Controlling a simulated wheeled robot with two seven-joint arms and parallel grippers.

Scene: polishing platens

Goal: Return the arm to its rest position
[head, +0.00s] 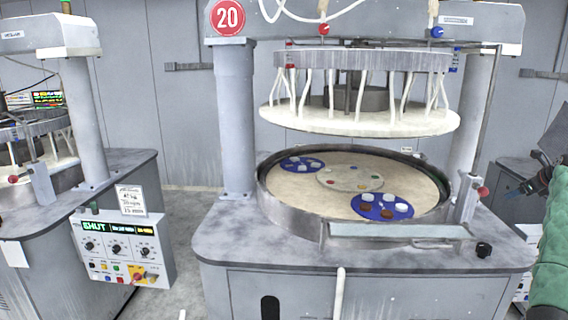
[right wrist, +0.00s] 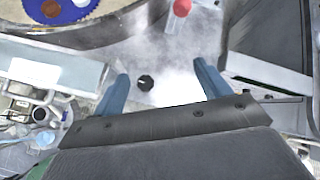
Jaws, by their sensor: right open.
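My right gripper (head: 541,182) is at the right edge of the head view, beside the polishing machine and above its deck level. In the right wrist view its two blue fingers (right wrist: 160,72) stand wide apart with nothing between them. Part of my right arm, in a green sleeve, shows at the lower right of the head view. My left gripper is not in view.
The machine's round platen (head: 290,195) carries two blue carriers (head: 373,206) (head: 302,164) with discs. A raised upper plate (head: 355,122) hangs above it. A black knob (head: 484,249) and a red-tipped post (head: 467,195) stand near my gripper. A control panel (head: 120,248) is at left.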

